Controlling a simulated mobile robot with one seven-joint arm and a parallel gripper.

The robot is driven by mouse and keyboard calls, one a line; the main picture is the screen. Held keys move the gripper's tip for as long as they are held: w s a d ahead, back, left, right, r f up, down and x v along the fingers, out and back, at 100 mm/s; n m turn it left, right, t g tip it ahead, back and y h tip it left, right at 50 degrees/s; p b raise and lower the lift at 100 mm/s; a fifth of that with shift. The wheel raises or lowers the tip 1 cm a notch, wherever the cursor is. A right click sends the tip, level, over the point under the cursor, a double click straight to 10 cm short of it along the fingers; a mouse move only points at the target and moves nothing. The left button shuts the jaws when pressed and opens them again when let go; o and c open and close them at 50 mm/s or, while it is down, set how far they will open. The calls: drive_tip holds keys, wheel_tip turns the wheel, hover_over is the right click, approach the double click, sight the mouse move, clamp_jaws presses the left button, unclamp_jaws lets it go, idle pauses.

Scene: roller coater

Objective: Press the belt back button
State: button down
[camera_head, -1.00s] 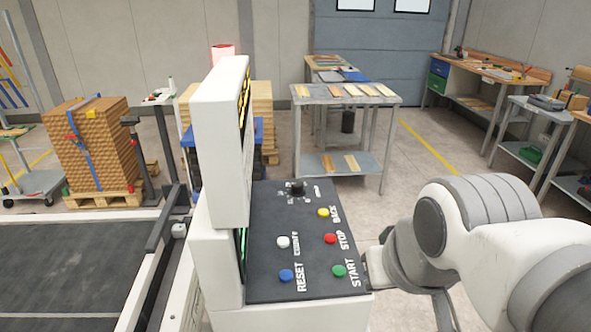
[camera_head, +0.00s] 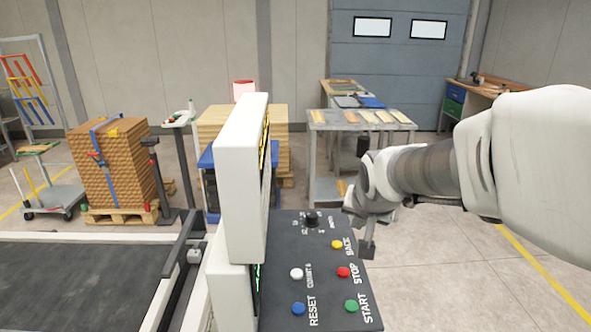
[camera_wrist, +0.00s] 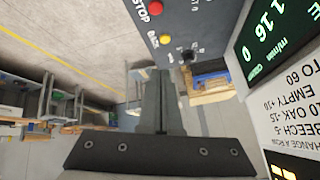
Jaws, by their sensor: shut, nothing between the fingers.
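The yellow button labelled BACK (camera_head: 336,244) sits on the dark sloping control panel (camera_head: 278,250), above the red STOP button (camera_head: 343,272). The yellow button also shows in the wrist view (camera_wrist: 165,40), just ahead of my fingertips. My gripper (camera_head: 366,252) is shut and empty, pointing down just right of the BACK button near the panel's right edge. In the wrist view my gripper's fingers (camera_wrist: 159,76) lie together. They appear apart from the button, but the exact height gap cannot be told.
The panel also holds a green START button (camera_head: 351,306), a blue RESET button (camera_head: 298,308), a white button (camera_head: 296,273) and a black knob (camera_head: 311,218). A tall white display housing (camera_head: 240,180) stands left of the buttons. A dark conveyor belt (camera_head: 70,285) lies further left.

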sight(337, 247)
drive_tip(key=w+f+m+t+y+p, duration=0.1)
drive_tip(key=w+f+m, duration=0.2)
drive_tip(key=w, duration=1.1)
wheel_tip(337, 247, down, 3)
drive_tip(key=shift+a+f+m+t+y+p, duration=0.1)
drive_tip(key=shift+a+m+t+y+p, duration=0.2)
drive_tip(key=shift+p, duration=0.1)
drive_tip(key=shift+w, duration=0.1)
wheel_tip(337, 247, down, 9)
drive_tip(key=b, duration=0.7)
idle(0.7)
drive_tip(key=shift+f+b, duration=0.3)
drive_tip(key=shift+b, duration=0.2)
